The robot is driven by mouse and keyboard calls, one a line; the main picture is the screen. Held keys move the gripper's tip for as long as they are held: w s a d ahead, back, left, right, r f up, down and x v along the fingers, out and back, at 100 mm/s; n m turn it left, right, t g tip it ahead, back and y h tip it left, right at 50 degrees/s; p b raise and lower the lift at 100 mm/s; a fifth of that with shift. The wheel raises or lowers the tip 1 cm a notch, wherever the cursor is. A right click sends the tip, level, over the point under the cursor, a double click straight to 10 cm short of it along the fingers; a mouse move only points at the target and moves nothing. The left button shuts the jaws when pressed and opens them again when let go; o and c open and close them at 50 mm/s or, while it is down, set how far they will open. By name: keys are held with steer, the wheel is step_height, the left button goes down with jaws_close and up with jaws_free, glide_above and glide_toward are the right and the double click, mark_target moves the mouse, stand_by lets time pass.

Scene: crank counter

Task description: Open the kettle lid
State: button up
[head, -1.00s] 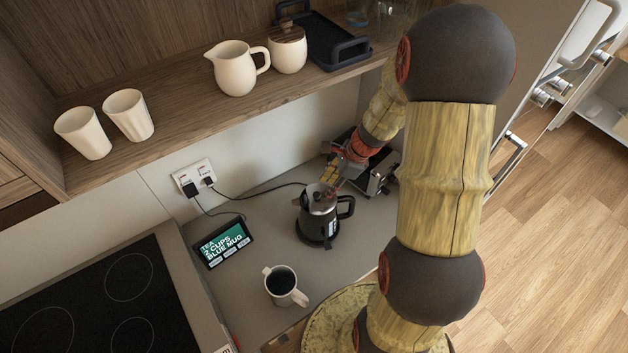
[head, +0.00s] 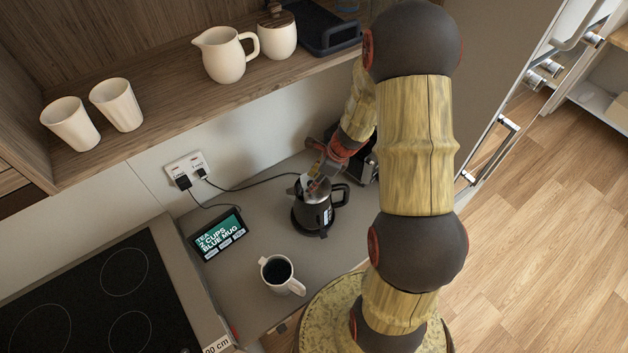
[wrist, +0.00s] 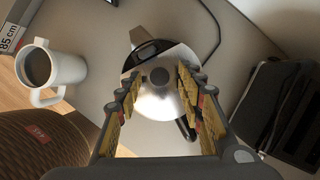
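The black kettle (head: 313,214) stands on its base on the counter, with its handle to the right. In the wrist view its shiny metal lid (wrist: 158,98) with a dark round knob (wrist: 159,75) lies between my fingers, and the lid looks shut. My gripper (wrist: 161,92) is open, one finger on each side of the lid. In the head view my gripper (head: 312,178) is right over the kettle top and partly hides the lid. I cannot tell whether the fingers touch it.
A white mug (head: 277,273) with dark contents stands in front of the kettle. A small display (head: 217,236) stands to the left. A dark appliance (wrist: 285,110) is close beside the kettle. The shelf (head: 160,125) with a pitcher (head: 224,56) overhangs the back.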

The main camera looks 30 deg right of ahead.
steer(key=shift+c, duration=1.4)
jaws_close()
